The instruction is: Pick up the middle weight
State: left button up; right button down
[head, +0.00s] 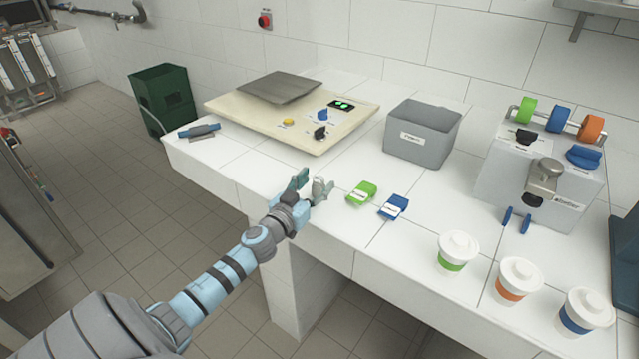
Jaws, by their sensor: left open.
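My left gripper (312,184) is open over the table's front edge, to the left of two small labelled blocks. The nearer of these is a green block (362,193) with a white label, a short way right of the fingertips. A blue block (394,207) with a white label lies to the right of the green one. Both lie apart from each other on the white tiled table. I cannot tell which thing is the middle weight, as only these two blocks show here. My right gripper is not in view.
A scale-like panel (345,128) with a grey plate stands behind, and a grey bin (425,150) right of it. Lidded cups (458,247) line the front right. A grey dispenser (510,180) with coloured rolls stands at right. A blue-handled object (200,131) lies far left.

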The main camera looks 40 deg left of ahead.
pick_arm(q)
jog(key=shift+w+a+r, duration=0.15)
jog(key=shift+w, duration=0.7)
jog(key=shift+w+f, duration=0.25)
jog(key=shift+w, duration=0.15)
jog(key=shift+s, duration=0.1)
jog(key=c, duration=1.2)
grip_shut()
jog(key=shift+r, duration=0.2)
